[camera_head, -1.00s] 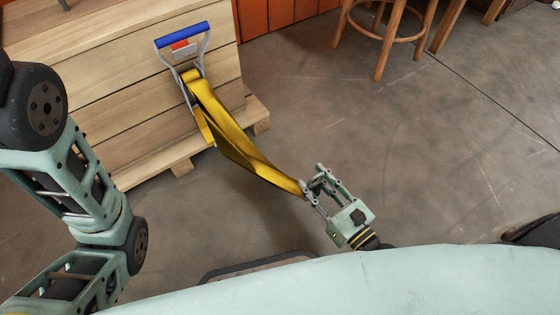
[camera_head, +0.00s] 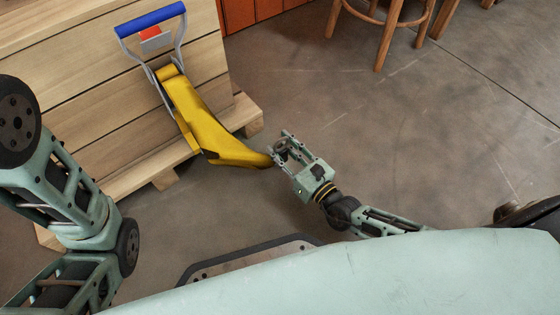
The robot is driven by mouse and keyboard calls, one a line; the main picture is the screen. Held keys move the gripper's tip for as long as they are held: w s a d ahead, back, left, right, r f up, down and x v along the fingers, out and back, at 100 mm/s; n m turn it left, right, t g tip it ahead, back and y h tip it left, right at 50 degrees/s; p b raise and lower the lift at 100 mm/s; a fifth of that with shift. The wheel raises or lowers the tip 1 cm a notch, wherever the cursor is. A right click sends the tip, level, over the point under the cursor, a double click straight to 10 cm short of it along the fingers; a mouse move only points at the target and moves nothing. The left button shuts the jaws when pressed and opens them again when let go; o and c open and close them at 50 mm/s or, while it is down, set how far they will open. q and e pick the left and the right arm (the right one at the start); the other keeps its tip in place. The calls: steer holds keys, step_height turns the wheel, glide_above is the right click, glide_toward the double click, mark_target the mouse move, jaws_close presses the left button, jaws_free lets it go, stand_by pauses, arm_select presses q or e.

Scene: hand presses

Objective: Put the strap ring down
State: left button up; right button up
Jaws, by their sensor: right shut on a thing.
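A yellow strap (camera_head: 203,122) hangs from a metal ratchet with a blue handle (camera_head: 151,18) and a red tab on the side of the wooden crate. The strap's lower end reaches down to my right gripper (camera_head: 279,149), which is shut on it above the floor. The ring at that end is mostly hidden by the fingers. My left arm (camera_head: 70,200) shows at the left, but its gripper is out of view.
The wooden crate (camera_head: 60,60) stands on a pallet (camera_head: 160,178) at the upper left. A wooden stool (camera_head: 385,32) is at the top right. The concrete floor right of the pallet is clear.

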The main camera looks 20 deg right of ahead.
steer(key=shift+w+a+f, duration=0.1)
steer(key=shift+w+f, duration=0.3)
steer(key=shift+w, duration=0.05)
step_height(320, 180, down, 4)
steer(key=b, duration=0.4)
steer(key=shift+r, duration=0.2)
steer(key=o, duration=1.3)
steer(key=shift+f, duration=0.2)
steer(key=shift+c, duration=0.2)
